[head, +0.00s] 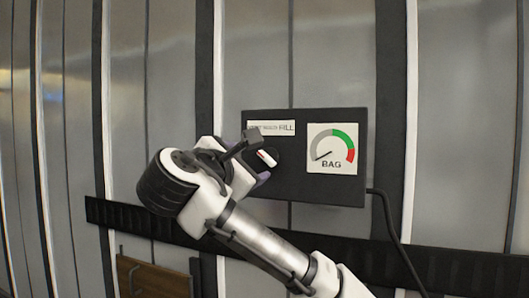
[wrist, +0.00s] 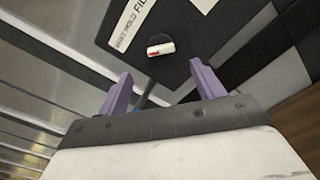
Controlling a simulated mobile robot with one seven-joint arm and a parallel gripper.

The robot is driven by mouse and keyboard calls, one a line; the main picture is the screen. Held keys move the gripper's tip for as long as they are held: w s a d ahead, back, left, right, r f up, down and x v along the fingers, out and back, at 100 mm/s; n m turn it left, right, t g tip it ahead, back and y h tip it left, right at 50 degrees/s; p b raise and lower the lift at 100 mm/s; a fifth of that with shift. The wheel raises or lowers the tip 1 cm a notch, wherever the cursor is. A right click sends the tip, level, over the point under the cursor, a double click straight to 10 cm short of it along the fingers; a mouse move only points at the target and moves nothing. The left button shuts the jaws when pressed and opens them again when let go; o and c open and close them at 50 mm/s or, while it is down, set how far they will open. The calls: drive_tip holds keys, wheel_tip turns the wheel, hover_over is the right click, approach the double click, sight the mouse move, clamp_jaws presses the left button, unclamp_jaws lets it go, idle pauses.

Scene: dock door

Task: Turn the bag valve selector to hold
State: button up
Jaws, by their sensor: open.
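The bag valve selector is a dark round knob with a white bar handle (head: 266,158) on a black panel (head: 290,190). In the wrist view, the bar (wrist: 160,48) has a red mark toward its left end and lies nearly level in the picture. A white label (wrist: 131,27) beside it reads HOLD and FILL; its first word is too small to read surely. My gripper (wrist: 160,72) is open, with two purple fingers apart and nothing between them. The selector shows beyond the fingertips, with no visible contact. In the head view my gripper partly covers the knob.
A BAG gauge (head: 331,148) with grey, green and red bands sits right of the selector, its needle toward the lower left, in the grey band. A black cable (head: 394,235) hangs from the panel's right side. A dark rail (head: 450,268) crosses the ribbed metal wall behind.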

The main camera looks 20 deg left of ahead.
sight(266, 159)
drive_tip(key=w, duration=0.3)
drive_tip(key=w+p, duration=0.1)
drive_tip(key=w, duration=0.5)
drive_tip(key=shift+w+d+p, duration=0.25)
drive_tip(key=shift+w+p, duration=0.05)
drive_tip(key=shift+p, duration=0.05)
drive_tip(key=shift+c, duration=0.5)
drive_tip(key=c, duration=0.9)
drive_tip(key=shift+f+m, duration=0.1)
drive_tip(key=shift+m, duration=0.2)
drive_tip(key=m, duration=0.3)
drive_tip(key=shift+f+m+b, duration=0.1)
drive_tip(key=shift+m+b, duration=0.3)
drive_tip(key=m, duration=0.5)
drive_tip(key=shift+m, duration=0.3)
